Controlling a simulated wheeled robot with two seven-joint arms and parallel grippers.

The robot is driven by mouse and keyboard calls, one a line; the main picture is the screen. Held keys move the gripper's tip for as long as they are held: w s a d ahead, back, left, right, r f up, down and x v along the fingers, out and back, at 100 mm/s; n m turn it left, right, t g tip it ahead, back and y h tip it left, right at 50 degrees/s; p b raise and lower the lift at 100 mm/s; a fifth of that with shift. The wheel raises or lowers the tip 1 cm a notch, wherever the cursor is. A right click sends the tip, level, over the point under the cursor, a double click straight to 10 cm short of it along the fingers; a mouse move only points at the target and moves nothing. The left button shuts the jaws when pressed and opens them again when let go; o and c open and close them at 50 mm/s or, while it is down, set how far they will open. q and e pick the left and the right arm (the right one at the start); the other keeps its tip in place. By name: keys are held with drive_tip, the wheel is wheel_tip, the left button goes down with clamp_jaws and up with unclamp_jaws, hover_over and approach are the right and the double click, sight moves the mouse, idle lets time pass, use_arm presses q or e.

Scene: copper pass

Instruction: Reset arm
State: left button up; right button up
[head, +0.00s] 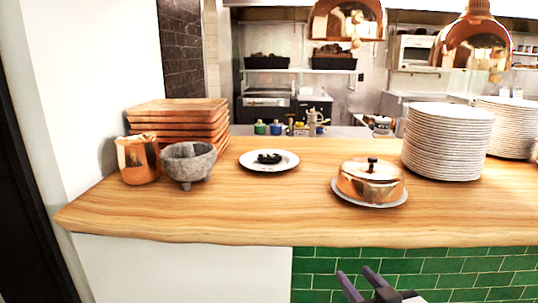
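My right gripper (354,272) shows at the bottom edge, in front of the green tiled counter face and below the counter top. Its two dark fingers are apart with nothing between them. The rest of that arm is cut off by the frame. My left gripper is not in view.
The wooden counter (250,220) carries a copper cup (138,160), stone mortar (187,164), stacked wooden trays (180,113), white plate (286,163) with dark items, domed copper dish (370,182) and plate stacks (448,140). Copper lamps (346,20) hang above. The counter's front middle is clear.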

drive_tip(key=s+a+f+g, duration=0.2)
drive_tip(key=s+f+g, duration=0.4)
drive_tip(key=s+f, duration=2.2)
drive_tip(key=shift+f, duration=0.4)
drive_tip(key=shift+s, duration=0.1)
